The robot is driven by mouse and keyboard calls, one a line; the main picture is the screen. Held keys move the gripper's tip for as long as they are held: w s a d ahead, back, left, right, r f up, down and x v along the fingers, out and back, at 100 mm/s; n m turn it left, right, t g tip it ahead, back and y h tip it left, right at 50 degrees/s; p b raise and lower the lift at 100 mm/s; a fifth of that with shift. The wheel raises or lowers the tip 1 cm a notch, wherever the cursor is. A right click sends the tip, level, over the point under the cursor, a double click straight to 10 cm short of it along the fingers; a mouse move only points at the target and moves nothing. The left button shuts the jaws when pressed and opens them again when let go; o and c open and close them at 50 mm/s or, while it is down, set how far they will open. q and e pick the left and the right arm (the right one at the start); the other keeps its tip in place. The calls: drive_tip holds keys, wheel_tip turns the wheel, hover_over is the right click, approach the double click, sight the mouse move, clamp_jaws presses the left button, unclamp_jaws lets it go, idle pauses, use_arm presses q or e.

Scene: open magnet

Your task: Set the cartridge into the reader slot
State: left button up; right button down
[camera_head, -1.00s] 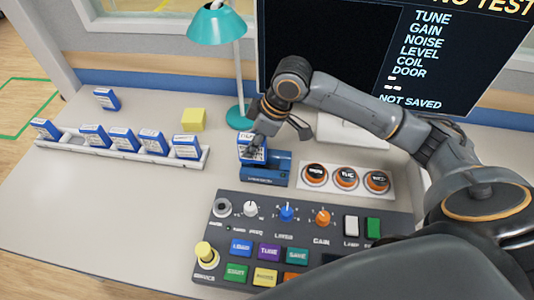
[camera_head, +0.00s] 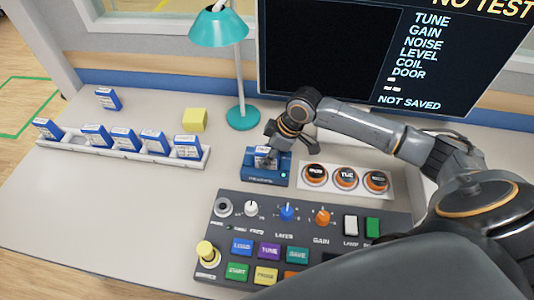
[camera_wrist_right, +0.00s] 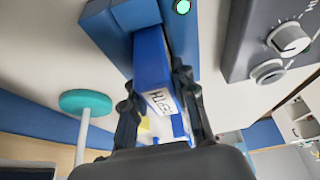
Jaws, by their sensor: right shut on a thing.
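The blue cartridge with a white label (camera_wrist_right: 150,72) is between the fingers of my right gripper (camera_wrist_right: 160,95) in the right wrist view. Its far end meets the blue reader (camera_wrist_right: 185,30), where it appears to sit in the slot. In the head view the reader (camera_head: 281,178) stands behind the control panel. My right gripper (camera_head: 268,155) is over it, with the cartridge (camera_head: 262,160) low in the reader and partly hidden by the fingers. A small green light (camera_wrist_right: 182,7) shows on the reader. My left gripper is not in view.
A white rack (camera_head: 75,147) with several blue cartridges stands at left, and one loose cartridge (camera_head: 107,99) lies behind it. A yellow block (camera_head: 194,120), a teal lamp (camera_head: 242,117), a panel of round dials (camera_head: 345,178) and the control panel (camera_head: 225,231) surround the reader.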

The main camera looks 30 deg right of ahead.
drive_tip(key=shift+f, duration=0.1)
drive_tip(key=c, duration=1.1)
unclamp_jaws()
drive_tip(key=shift+o, duration=0.2)
drive_tip(key=v, duration=1.2)
drive_tip(key=shift+s+a, duration=0.1)
